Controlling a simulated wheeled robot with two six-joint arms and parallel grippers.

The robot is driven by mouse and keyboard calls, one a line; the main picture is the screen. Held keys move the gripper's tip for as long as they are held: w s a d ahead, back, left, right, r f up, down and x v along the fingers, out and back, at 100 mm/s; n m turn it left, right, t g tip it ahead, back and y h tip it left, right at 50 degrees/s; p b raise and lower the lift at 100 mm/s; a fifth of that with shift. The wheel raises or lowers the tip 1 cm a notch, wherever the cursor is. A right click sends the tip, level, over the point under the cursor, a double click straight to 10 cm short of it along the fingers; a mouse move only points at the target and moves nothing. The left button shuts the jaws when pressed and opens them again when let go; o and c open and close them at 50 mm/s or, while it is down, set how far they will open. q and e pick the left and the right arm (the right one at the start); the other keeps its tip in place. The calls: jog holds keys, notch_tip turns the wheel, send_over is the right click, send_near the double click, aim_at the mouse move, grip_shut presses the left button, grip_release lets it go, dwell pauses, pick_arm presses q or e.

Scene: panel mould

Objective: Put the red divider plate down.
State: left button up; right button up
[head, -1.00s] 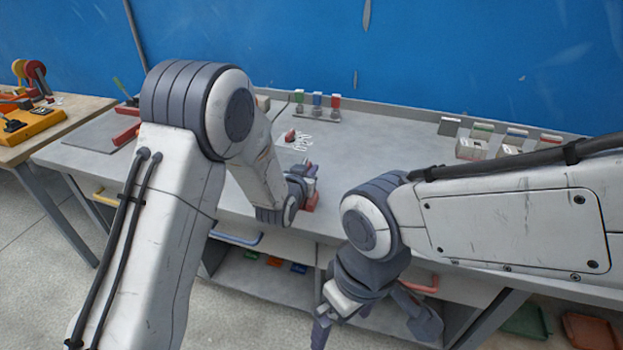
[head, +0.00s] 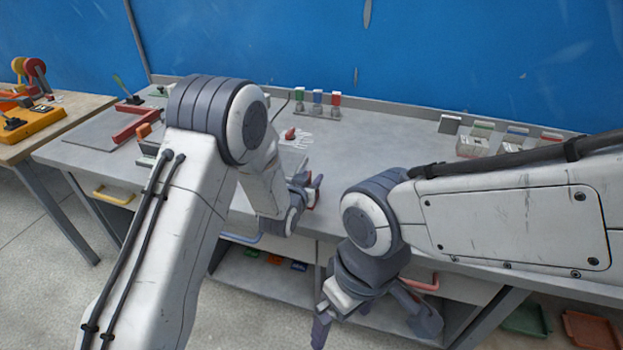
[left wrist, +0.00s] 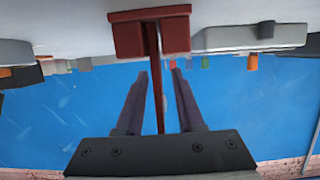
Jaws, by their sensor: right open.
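The red divider plate (left wrist: 158,95) shows edge-on as a thin strip in the left wrist view, with a wider red block (left wrist: 150,36) at its far end. I cannot tell whether that block is part of the plate. My left gripper (left wrist: 160,74) is open around the strip, with a gap on each side. In the head view my left gripper (head: 309,182) is over the bench's front edge, and only a little red shows beside it. My right gripper (head: 372,322) is open and empty, in front of the bench.
The grey bench (head: 385,135) has clear room in its middle. A red angled bar (head: 136,124) lies at left. Green, blue and red clips (head: 318,104) stand at the back, pale boxes (head: 475,143) at the back right. A small red piece (head: 290,133) lies near the clips.

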pick_arm(q)
jog(key=shift+r, duration=0.1)
jog(key=shift+s+r, duration=0.1)
jog(key=b+v, duration=0.1)
jog(key=v, duration=1)
jog(key=shift+s+a, duration=0.1)
jog(key=shift+s, duration=0.25)
jog(key=shift+s+d+r, duration=0.1)
jog(key=shift+s+d, duration=0.1)
jog(key=shift+d, duration=0.05)
jog(key=s+d+m+g+y, duration=0.1)
jog(key=s+d+m+g, duration=0.15)
jog(key=s+g, duration=0.8)
jog(key=s+a+r+g+y, duration=0.1)
jog(key=s+a, duration=0.1)
jog(key=s, duration=0.7)
jog(key=s+a+r+m+g+y, duration=0.1)
jog(key=s+a+r+g, duration=0.1)
jog(key=s, duration=0.8)
jog(key=shift+s+a+y, duration=0.25)
jog(key=shift+y, duration=0.05)
